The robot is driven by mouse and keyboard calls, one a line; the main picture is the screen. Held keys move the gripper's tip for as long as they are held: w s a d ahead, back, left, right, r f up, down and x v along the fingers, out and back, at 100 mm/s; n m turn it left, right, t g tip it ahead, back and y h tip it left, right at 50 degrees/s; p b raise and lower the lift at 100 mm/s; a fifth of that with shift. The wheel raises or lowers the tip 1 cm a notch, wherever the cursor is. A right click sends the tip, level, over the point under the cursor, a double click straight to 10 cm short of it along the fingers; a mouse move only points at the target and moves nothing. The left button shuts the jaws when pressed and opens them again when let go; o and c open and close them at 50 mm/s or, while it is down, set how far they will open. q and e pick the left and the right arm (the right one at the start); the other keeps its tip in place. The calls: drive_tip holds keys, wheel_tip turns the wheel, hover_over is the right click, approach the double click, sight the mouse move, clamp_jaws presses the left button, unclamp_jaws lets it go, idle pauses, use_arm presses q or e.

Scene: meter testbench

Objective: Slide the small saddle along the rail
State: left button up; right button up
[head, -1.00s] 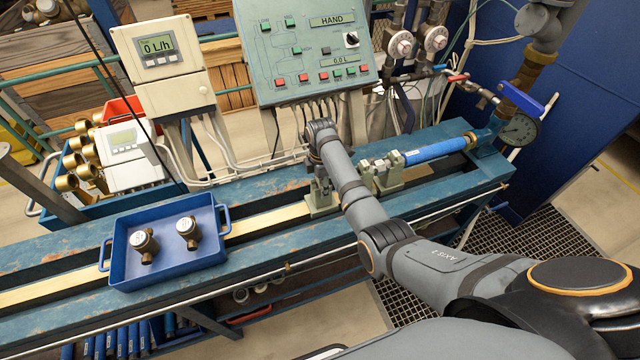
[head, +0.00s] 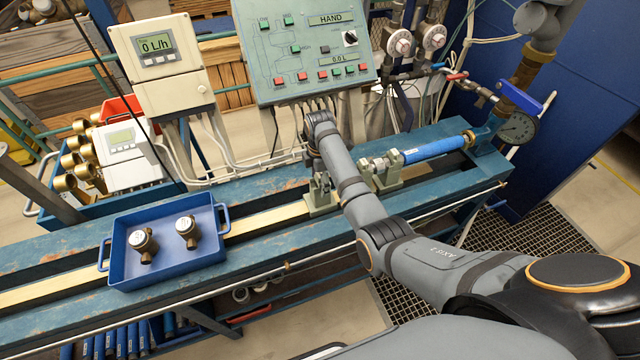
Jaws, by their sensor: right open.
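The small saddle (head: 321,207), a grey-green block, sits on the brass-coloured rail (head: 268,221) in the middle of the bench. My right arm reaches in from the right, and its forearm hides part of the saddle's right side. My right gripper (head: 315,178) points down at the top of the saddle and is open. Its fingertips are small and partly hidden, so I cannot tell whether they touch the saddle. A second grey-green saddle (head: 389,181) stands farther right, by the blue pipe (head: 435,150). My left gripper is not in view.
A blue tray (head: 118,262) with two brass meters (head: 143,243) stands over the rail at the left. Bare rail lies between tray and small saddle. A control panel (head: 305,60) and a display box (head: 160,62) rise behind. A gauge (head: 516,127) is at the right end.

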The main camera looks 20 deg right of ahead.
wheel_tip(320, 180, up, 10)
drive_tip(key=shift+r, duration=0.1)
idle(0.5)
drive_tip(key=s+d+f+m+t, duration=0.2)
drive_tip(key=s+d+f+m, duration=0.2)
drive_tip(key=s+f+m, duration=0.7)
drive_tip(key=s+r+m+t, duration=0.25)
drive_tip(key=s+m, duration=0.35)
drive_tip(key=s, duration=1)
drive_tip(key=s+d+f+g+h+b, duration=0.1)
drive_tip(key=d+f+b, duration=0.15)
drive_tip(key=f, duration=1.25)
drive_tip(key=s+d+f+g+b, duration=0.1)
drive_tip(key=f+b, duration=0.2)
drive_tip(key=f, duration=1.2)
drive_tip(key=s+d+f+g+b, duration=0.1)
drive_tip(key=s+f+b, duration=0.3)
drive_tip(key=s+f, duration=1.5)
drive_tip(key=shift+f+m, duration=0.4)
drive_tip(key=shift+f, duration=0.5)
